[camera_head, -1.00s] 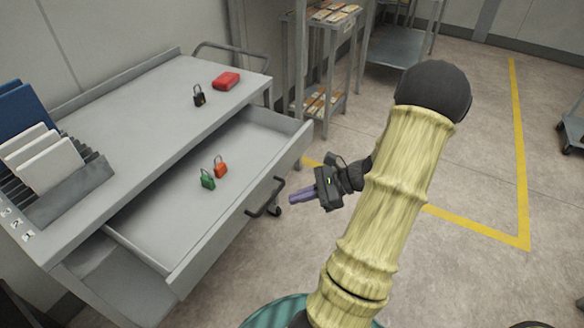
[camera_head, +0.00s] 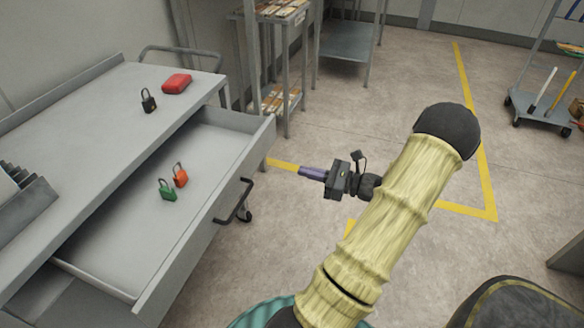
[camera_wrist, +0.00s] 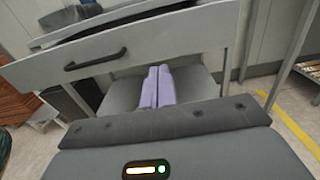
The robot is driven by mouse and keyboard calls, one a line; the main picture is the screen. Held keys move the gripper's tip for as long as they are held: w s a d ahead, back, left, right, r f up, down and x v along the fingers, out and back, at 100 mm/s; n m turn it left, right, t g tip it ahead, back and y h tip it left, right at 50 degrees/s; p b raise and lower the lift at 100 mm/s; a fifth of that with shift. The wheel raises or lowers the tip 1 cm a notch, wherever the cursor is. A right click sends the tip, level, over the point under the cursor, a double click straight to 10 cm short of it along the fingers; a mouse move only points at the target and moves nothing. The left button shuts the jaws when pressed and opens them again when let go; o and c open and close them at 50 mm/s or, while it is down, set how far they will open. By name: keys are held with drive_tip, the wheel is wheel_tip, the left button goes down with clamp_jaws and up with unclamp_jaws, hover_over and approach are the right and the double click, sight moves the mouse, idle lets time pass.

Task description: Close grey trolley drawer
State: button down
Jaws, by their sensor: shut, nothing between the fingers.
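The grey trolley (camera_head: 100,110) stands at the left in the head view. Its drawer (camera_head: 245,146) is pulled far out towards me, with a dark bar handle (camera_head: 234,202) on its front. A green padlock (camera_head: 168,192) and an orange padlock (camera_head: 180,177) lie inside the drawer. My gripper (camera_head: 305,172) is shut and empty, in the air to the right of the drawer front and apart from it. In the wrist view the purple fingers (camera_wrist: 155,88) are together, and the drawer front (camera_wrist: 150,48) with its handle (camera_wrist: 95,60) shows beyond and above them.
A black padlock (camera_head: 148,102) and a red case (camera_head: 177,84) are on the trolley top. A grey shelf rack (camera_head: 285,70) stands behind. A wheeled cart (camera_head: 540,105) is at the far right. The floor between is clear, with yellow lines.

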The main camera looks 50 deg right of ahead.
sight(254, 159)
drive_tip(key=b+x, duration=0.2)
drive_tip(key=x, duration=1.1)
